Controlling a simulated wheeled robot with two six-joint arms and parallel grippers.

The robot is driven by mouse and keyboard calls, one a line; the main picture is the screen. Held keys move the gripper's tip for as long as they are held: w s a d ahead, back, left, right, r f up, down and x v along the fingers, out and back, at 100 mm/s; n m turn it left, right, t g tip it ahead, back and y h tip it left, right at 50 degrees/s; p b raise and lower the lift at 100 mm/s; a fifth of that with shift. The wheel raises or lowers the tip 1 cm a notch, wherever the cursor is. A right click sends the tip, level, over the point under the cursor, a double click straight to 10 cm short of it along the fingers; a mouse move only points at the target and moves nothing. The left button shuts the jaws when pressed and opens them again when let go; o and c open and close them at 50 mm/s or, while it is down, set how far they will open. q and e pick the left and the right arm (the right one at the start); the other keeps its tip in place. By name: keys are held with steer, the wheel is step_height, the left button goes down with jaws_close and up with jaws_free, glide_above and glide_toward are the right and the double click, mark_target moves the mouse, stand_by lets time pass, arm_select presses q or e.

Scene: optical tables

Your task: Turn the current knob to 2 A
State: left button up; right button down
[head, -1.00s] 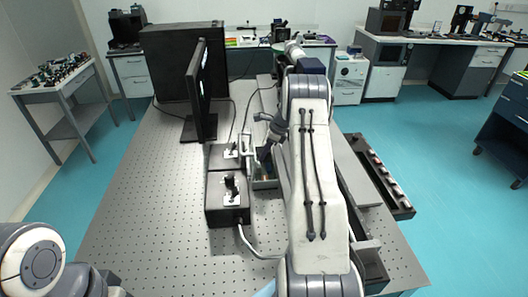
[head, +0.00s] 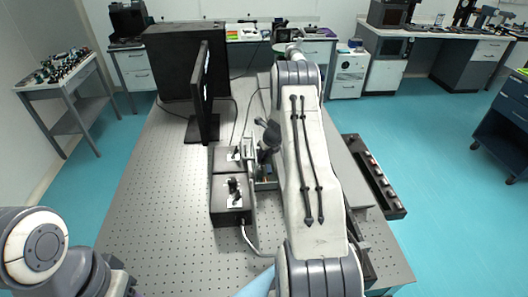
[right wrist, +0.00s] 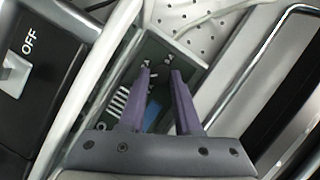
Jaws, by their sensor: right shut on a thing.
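My right gripper (right wrist: 160,74) reaches down to the dark green front panel (right wrist: 118,103) of a small unit, which bears white scale marks. A blue patch shows between the fingers. I cannot read the knob's setting. In the head view my right gripper (head: 264,160) is small and partly covered by my own arm, beside the open-topped grey unit (head: 265,185). My left gripper is out of view; only the left arm shows at lower left.
Two black boxes with levers, a near one (head: 230,210) and a far one (head: 224,165), stand left of the unit. An OFF label shows on a black box (right wrist: 50,75) in the wrist view. A monitor (head: 203,95) stands behind. The table's left side (head: 160,200) is clear.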

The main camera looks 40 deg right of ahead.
stand_by(0.4)
steer(key=c, duration=0.9)
jaws_free()
steer(key=v, duration=1)
steer(key=shift+s+r+b, duration=0.2)
steer(key=shift+b, duration=0.2)
